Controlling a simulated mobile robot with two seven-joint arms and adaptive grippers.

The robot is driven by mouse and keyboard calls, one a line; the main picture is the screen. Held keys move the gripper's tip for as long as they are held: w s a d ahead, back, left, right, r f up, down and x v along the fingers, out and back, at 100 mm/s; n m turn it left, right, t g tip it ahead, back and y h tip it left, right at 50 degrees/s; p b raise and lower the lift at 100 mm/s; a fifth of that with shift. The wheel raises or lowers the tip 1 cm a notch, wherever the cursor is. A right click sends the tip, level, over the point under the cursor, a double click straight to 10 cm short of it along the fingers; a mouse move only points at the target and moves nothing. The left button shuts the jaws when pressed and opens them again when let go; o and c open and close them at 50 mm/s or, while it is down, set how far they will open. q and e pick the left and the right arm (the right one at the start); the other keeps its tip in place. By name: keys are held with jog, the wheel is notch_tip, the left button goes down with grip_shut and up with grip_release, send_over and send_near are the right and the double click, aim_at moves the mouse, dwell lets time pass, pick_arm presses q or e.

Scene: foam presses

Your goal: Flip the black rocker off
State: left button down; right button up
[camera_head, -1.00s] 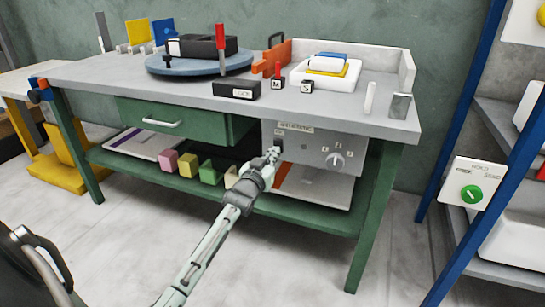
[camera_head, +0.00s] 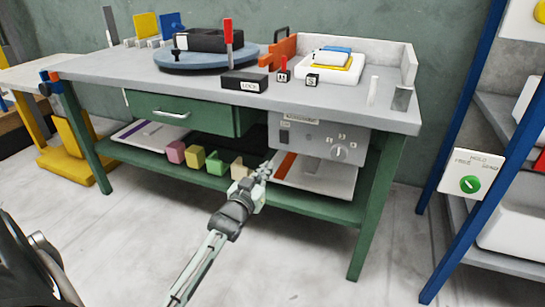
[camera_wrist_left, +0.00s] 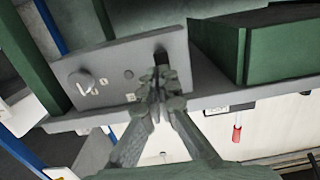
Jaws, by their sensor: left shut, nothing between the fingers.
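A grey control panel (camera_head: 318,148) hangs under the right half of the green bench's top. It has a knob with a white pointer (camera_head: 339,152) and a small dark rocker (camera_head: 285,136) near its left edge. The rocker is too small in the head view to read its tilt. In the wrist view the panel (camera_wrist_left: 115,72) appears upside down, with the black rocker (camera_wrist_left: 161,56) just beyond my fingertips and partly hidden by them. My left gripper (camera_head: 266,171) is shut and empty, below and in front of the panel's lower left corner, apart from the rocker.
A green drawer (camera_head: 180,112) is left of the panel. The lower shelf holds several coloured blocks (camera_head: 196,157) and flat trays. A black LOCK block (camera_head: 244,82) and a white tray (camera_head: 333,70) stand on the bench. A blue-framed rack (camera_head: 460,150) stands right. The floor in front is clear.

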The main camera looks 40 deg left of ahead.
pick_arm(q)
jog(key=shift+f+v, duration=0.1)
jog(key=shift+v, duration=0.55)
jog(key=shift+f+v, duration=0.15)
jog(key=shift+v, duration=0.5)
